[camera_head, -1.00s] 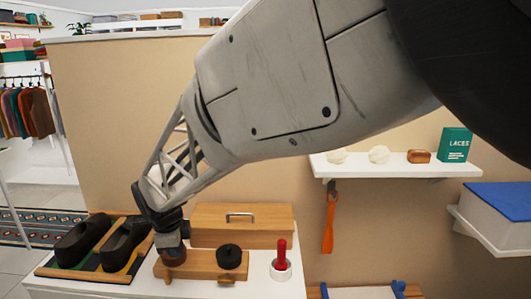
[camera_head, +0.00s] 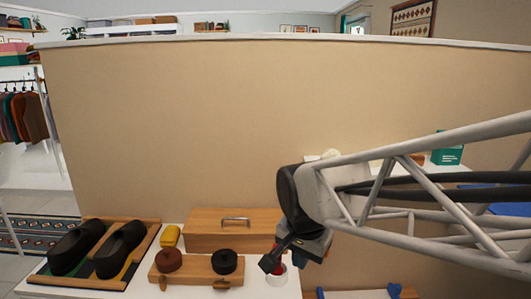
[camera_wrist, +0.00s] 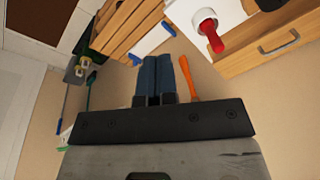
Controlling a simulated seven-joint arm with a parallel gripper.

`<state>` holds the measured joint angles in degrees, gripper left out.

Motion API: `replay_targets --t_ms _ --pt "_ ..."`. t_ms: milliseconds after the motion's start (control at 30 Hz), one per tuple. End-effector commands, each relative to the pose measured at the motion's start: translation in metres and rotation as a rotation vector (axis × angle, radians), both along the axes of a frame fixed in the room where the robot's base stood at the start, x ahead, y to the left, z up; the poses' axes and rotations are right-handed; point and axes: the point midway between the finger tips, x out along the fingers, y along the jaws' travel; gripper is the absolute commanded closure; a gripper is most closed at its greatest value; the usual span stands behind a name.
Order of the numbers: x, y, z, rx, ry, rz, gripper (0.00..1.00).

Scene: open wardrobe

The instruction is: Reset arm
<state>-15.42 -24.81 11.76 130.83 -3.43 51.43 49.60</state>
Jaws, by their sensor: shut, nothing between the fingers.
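My gripper (camera_head: 271,263) is at the front right of the white table top, in front of the red-handled item in its white holder (camera_head: 277,278), which it partly hides in the head view. In the wrist view my gripper (camera_wrist: 158,62) is shut, its two dark blue fingers side by side with nothing between them. My arm reaches in from the right edge of the head view.
A wooden block with brown and black round pieces (camera_head: 195,276), a wooden box with handle (camera_head: 205,228), a yellow item (camera_head: 170,236) and a tray of dark shoes (camera_head: 148,248) stand left. An orange shoehorn (camera_wrist: 187,78) hangs on the wall. The upper wall is clear.

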Motion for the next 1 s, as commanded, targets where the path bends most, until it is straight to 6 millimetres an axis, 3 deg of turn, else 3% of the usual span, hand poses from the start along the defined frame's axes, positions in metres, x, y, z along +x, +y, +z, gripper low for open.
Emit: replay_targets --t_ms 200,500,700,1000 --pt "-0.043 -0.049 0.003 -0.039 -0.016 0.172 1.00" --pt "-0.101 -0.096 -0.004 -0.099 -0.030 0.409 1.00" --pt "-0.123 -0.110 -0.008 -0.124 -0.035 0.504 1.00" --pt "-0.129 -0.112 -0.010 -0.130 -0.034 0.532 1.00"
